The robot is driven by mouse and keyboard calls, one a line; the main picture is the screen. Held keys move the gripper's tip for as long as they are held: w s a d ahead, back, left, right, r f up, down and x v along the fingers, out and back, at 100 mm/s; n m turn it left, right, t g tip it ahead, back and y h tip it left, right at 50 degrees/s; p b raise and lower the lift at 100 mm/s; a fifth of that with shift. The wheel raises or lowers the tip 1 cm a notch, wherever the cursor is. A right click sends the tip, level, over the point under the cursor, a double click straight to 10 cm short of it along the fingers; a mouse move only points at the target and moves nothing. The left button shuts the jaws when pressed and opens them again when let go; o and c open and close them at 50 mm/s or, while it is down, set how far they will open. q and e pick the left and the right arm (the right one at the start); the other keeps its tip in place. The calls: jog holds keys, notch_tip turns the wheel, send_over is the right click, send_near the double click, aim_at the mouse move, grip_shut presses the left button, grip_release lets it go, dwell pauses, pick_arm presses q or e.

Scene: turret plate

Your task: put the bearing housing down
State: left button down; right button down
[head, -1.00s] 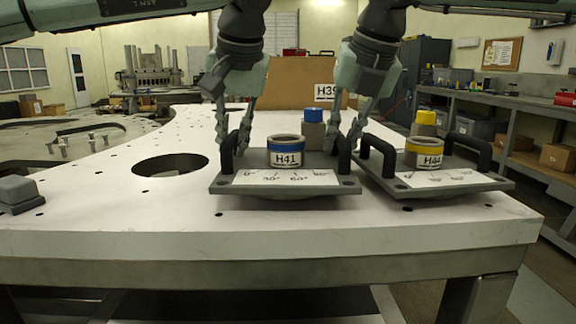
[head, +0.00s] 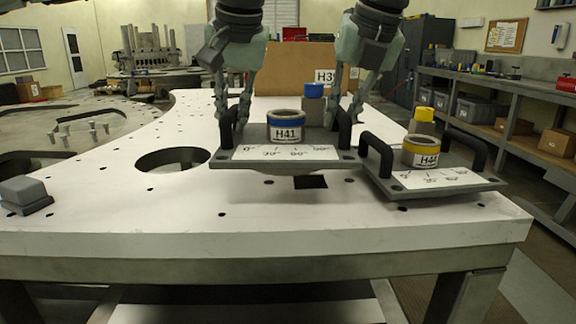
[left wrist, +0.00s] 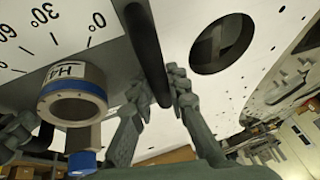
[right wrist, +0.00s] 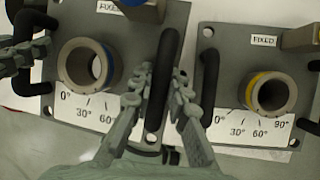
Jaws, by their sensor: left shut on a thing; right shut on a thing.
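The bearing housing marked H41 (head: 286,133), a grey ring with a blue band, sits on a grey plate with an angle scale (head: 285,153). The plate hangs level above the white table, its rounded underside showing below. My left gripper (head: 232,112) is shut on the plate's left black handle, also seen in the left wrist view (left wrist: 148,50). My right gripper (head: 343,112) is shut on the right black handle, also seen in the right wrist view (right wrist: 162,75). A dark rectangular opening (head: 311,182) shows in the table below the plate.
A similar yellow-banded housing marked H44 (head: 421,151) stands on its own plate close to the right. A large round hole (head: 168,160) is at left in the white table (head: 120,215). A grey block (head: 24,194) sits at the left edge. The table front is clear.

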aim_at(230, 139)
pick_arm(q)
jog(key=shift+a, duration=0.1)
pick_arm(e)
jog(key=shift+d, duration=0.1)
